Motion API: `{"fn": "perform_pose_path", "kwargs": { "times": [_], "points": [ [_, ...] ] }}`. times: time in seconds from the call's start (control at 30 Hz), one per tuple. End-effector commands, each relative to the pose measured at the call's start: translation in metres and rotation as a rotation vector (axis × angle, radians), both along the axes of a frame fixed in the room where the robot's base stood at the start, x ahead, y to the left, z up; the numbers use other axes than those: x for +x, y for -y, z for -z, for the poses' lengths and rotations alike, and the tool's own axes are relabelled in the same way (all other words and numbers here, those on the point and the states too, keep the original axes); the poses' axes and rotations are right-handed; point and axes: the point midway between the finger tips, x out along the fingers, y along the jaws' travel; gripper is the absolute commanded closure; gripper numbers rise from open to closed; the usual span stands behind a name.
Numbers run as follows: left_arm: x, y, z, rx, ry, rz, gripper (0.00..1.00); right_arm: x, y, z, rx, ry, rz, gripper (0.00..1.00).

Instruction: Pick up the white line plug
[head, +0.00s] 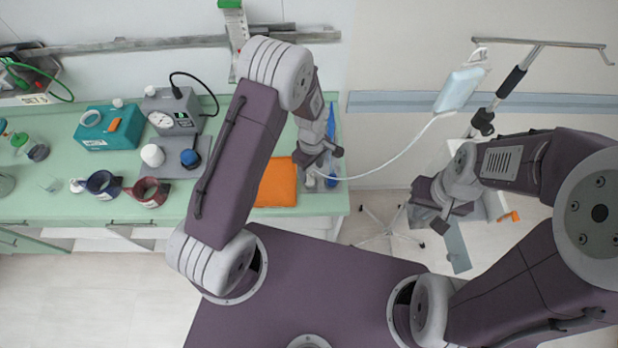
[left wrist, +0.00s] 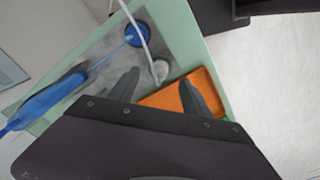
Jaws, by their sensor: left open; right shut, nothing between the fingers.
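The white line plug (left wrist: 161,70) is a small white piece at the end of the thin white line, over the grey mat beside the orange tray. I cannot tell whether it sits in a holder. In the left wrist view my left gripper (left wrist: 161,88) is open, its fingers on either side of the plug and apart from it. In the head view my left gripper (head: 319,160) points down over the right end of the green counter and partly hides the plug. The white line (head: 400,152) runs up to the hanging bag. My right gripper (head: 430,215) is shut and empty, away from the counter.
The orange tray (head: 277,183) lies close beside the left gripper. A blue round piece (left wrist: 137,35) and a long blue item (left wrist: 50,100) are near the plug. The pale bag (head: 460,88) hangs from a stand at right. A teal box (head: 110,127) stands farther left.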

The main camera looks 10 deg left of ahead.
Motion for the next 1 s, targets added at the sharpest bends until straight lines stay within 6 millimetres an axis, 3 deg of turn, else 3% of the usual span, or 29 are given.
{"fn": "perform_pose_path", "kwargs": {
  "times": [0.23,0.5,0.73,0.77,0.93,0.97,1.0],
  "points": [
    [0.0,-0.002,0.012,0.0,-0.002,-0.001,0.43,0.0,0.0,-0.01,0.0,0.0,0.0,1.0],
    [0.001,-0.004,0.053,0.0,-0.001,0.0,0.43,0.0,0.0,-0.025,0.0,0.0,0.0,1.0],
    [0.002,-0.004,0.058,0.0,0.001,0.0,0.43,0.0,0.0,-0.024,0.0,0.0,0.0,1.0],
    [0.002,-0.004,0.058,0.0,0.001,0.0,0.46,0.0,0.0,-0.024,0.0,0.0,0.0,1.0],
    [0.002,-0.004,0.057,0.0,0.001,0.0,0.93,0.0,0.0,-0.024,0.0,0.0,0.0,1.0],
    [0.002,-0.004,0.057,0.0,0.001,0.0,1.0,0.0,0.0,-0.024,0.0,0.0,0.0,1.0],
    [0.002,-0.004,0.057,0.0,0.001,0.0,1.0,0.0,0.0,-0.024,0.0,0.0,0.0,1.0]
  ]
}}
